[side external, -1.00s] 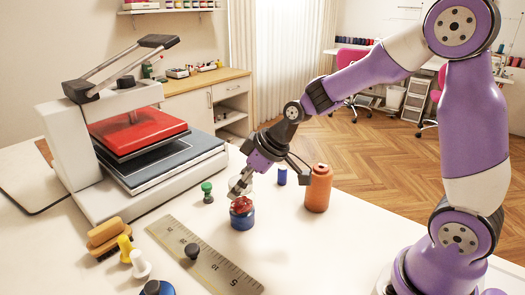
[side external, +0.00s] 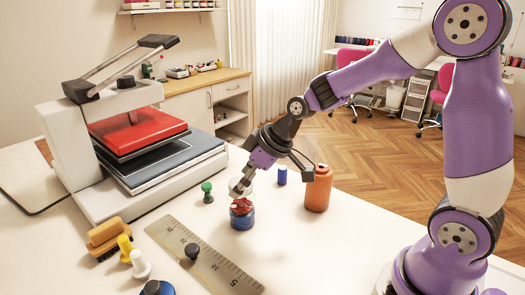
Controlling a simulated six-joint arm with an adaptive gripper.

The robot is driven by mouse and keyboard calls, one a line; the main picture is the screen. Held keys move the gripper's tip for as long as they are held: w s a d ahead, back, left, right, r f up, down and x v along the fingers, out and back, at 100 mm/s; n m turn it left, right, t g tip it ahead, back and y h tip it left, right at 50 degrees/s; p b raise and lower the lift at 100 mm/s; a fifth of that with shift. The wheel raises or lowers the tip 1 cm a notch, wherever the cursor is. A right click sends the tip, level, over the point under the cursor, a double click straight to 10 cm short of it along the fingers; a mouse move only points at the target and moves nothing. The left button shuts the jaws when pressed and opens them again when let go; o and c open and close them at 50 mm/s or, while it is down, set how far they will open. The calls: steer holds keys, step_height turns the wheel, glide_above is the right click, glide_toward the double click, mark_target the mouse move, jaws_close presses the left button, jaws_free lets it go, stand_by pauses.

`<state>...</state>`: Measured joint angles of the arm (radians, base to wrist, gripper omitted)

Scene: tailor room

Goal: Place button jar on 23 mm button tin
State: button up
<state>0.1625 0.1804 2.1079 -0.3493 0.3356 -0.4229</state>
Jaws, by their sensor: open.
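The button jar (side external: 242,206) is a small clear jar with red buttons in its lower part. It appears upright on top of a round blue tin (side external: 242,222), which I take for the 23 mm button tin; its label cannot be read. My gripper (side external: 238,188) comes down from the upper right, with its fingers at the jar's upper part. The gripper is open. The fingers overlap the clear glass, so I cannot tell whether they touch it.
An orange thread cone (side external: 318,189) and a small blue spool (side external: 282,176) stand right of the jar. A green pin (side external: 207,192) stands left. A ruler (side external: 204,258) with a dark knob (side external: 192,251) lies in front. A heat press (side external: 140,130) fills the back left.

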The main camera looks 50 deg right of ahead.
steer(key=v, duration=1)
steer(key=s+m+h, duration=0.3)
steer(key=s+m, duration=0.2)
steer(key=s, duration=0.6)
steer(key=shift+f+g, duration=0.25)
steer(key=shift+g, duration=0.05)
